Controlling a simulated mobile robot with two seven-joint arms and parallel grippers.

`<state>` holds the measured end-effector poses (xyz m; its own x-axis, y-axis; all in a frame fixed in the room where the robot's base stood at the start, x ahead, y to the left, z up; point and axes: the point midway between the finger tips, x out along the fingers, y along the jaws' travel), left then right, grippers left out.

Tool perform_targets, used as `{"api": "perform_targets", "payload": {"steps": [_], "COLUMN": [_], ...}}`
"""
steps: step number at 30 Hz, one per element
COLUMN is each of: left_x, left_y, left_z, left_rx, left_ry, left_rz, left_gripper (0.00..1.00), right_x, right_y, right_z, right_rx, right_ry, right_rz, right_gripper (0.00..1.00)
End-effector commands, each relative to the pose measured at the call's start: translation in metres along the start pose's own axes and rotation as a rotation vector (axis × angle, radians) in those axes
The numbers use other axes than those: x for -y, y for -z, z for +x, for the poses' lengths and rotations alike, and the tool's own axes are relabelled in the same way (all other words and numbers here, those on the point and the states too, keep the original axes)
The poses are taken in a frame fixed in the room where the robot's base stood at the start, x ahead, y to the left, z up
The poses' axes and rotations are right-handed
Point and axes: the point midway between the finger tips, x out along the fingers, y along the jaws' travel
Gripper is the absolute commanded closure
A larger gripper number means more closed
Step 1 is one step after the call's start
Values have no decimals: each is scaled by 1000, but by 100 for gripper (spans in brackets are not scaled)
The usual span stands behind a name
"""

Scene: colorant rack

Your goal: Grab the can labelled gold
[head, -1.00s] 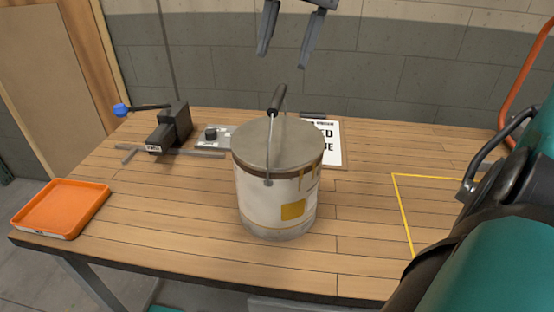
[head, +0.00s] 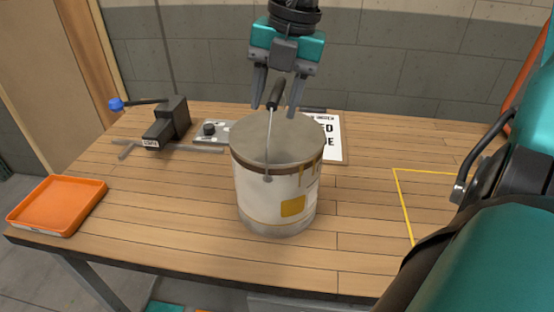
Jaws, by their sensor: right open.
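A white and grey can (head: 277,185) with a gold-yellow square on its side stands upright on the wooden table. Yellow drips show near its rim, and its lid is closed. Its wire bail stands up, with a black handle grip (head: 277,94) at the top. My right gripper (head: 275,110) points down above the back of the lid. Its fingers are apart, one on each side of the handle grip in the picture; I cannot tell whether they touch it. My left gripper is not in view.
An orange tray (head: 57,205) sits at the table's left corner. A dark vise-like tool (head: 166,124) with a blue-tipped lever and a grey plate with a knob (head: 209,129) stand behind left. A printed sign (head: 333,135) lies behind the can. A yellow outline (head: 404,205) marks bare table at right.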

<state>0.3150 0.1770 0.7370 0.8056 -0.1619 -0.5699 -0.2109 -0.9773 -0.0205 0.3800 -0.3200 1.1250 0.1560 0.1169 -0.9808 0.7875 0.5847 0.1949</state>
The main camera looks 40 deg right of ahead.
Motion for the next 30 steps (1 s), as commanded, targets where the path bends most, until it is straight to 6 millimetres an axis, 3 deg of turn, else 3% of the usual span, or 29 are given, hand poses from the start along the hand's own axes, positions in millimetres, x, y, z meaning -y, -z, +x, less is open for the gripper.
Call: {"api": "perform_targets", "payload": {"steps": [4,12,27,30], "left_x": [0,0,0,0], "left_y": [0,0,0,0], "left_z": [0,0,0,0], "left_rx": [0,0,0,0], "left_ry": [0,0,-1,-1], "left_rz": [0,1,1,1], "left_gripper": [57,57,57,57], "right_x": [0,0,0,0], "right_y": [0,0,0,0], "right_z": [16,19,18,18], "right_rx": [-1,1,1,1], "right_ry": [1,-1,-1,-1], "right_rz": [0,0,0,0], "right_gripper": [52,52,99,100]}}
